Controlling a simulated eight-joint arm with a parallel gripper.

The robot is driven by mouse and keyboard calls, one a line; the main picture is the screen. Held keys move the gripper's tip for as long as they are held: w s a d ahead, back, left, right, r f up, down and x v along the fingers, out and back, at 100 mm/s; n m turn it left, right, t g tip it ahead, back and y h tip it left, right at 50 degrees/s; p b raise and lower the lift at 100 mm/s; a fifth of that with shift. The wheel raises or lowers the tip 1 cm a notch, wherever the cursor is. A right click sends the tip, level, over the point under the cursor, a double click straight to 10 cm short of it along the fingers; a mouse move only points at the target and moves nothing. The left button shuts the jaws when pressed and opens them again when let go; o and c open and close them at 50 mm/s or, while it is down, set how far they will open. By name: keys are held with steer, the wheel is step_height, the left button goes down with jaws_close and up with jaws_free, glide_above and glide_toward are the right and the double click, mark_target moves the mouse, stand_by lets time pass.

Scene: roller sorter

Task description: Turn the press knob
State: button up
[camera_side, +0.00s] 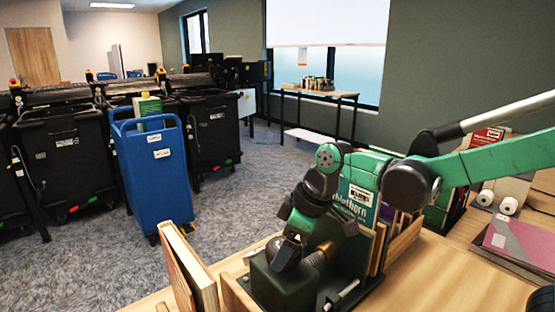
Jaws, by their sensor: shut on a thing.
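A dark green press (285,289) stands on the wooden table at the lower middle. Its knob is largely hidden by my gripper, and I cannot make out its outline. My gripper (291,246) points down at the top of the press and is shut on the knob. A brass-coloured threaded part (319,256) shows just right of the gripper. A short light metal bar (346,291) sticks out at the right side of the press.
An upright book (187,275) stands close left of the press. Green books (357,190) stand behind my wrist. A pink folder (520,237) and white rolls (509,205) lie at right. Blue (155,175) and black bins (65,160) stand on the carpet.

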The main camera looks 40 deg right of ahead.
stand_by(0.4)
steer(key=o, duration=1.2)
steer(key=shift+v, duration=2.85)
steer(key=shift+s+d+f+m+t+h, duration=0.5)
steer(key=shift+s+d+m, duration=0.3)
steer(key=shift+m, duration=0.4)
steer(key=shift+s+d+f+m+t+h, duration=0.45)
steer(key=shift+s+d+f+m+t, duration=0.25)
steer(key=shift+m, duration=0.5)
steer(key=shift+s+d+f+m+t+h, duration=0.5)
steer(key=shift+s+d+m, duration=0.3)
steer(key=shift+m, duration=0.4)
